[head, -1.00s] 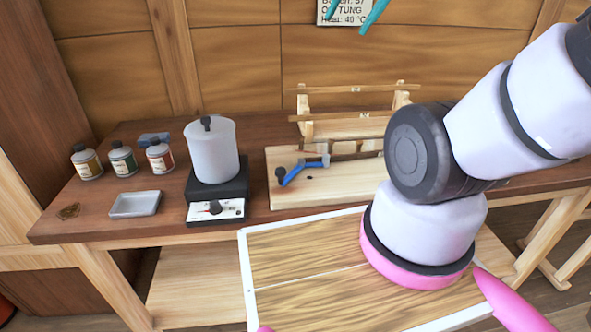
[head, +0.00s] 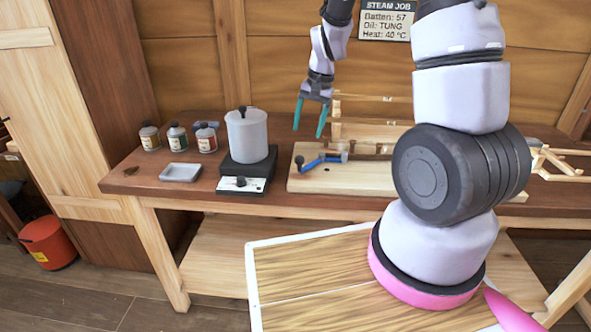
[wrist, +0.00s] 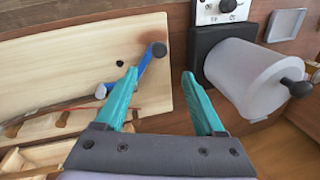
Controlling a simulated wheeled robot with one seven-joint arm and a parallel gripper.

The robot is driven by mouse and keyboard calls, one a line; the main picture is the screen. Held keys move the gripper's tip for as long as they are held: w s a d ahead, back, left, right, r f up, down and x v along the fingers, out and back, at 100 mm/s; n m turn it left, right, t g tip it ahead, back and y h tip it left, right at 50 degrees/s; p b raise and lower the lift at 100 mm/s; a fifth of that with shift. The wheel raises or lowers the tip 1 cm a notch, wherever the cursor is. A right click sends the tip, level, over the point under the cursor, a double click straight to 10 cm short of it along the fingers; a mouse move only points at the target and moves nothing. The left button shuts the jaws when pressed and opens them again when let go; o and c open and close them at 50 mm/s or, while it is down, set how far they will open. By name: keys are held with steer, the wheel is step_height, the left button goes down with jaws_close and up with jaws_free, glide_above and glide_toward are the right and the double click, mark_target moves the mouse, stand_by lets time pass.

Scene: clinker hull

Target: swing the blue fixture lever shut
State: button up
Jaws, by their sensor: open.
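The blue fixture lever (head: 320,161) lies on the pale wooden fixture board (head: 340,184) on the bench, with a dark round knob at its left end. My gripper (head: 309,120) has two teal fingers, is open and empty, and hangs above the board near the lever. In the wrist view my gripper (wrist: 160,76) spans the gap between the board and the hotplate. I cannot tell the exact height between the fingertips and the lever.
A white lidded pot (head: 247,136) stands on a black hotplate (head: 245,170) left of the board. A grey tray (head: 181,172) and several bottles (head: 178,137) stand further left. A wooden rack (head: 365,130) is behind the board. A sign (head: 388,20) hangs on the wall.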

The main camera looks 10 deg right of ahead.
mark_target(299, 160)
steer(key=x, duration=0.8)
steer(key=s+x, duration=0.1)
steer(key=x, duration=0.3)
steer(key=shift+w+a+f, duration=0.1)
steer(key=shift+f, duration=0.35)
jaws_close()
steer(key=shift+w+a+r, duration=0.1)
stand_by(0.7)
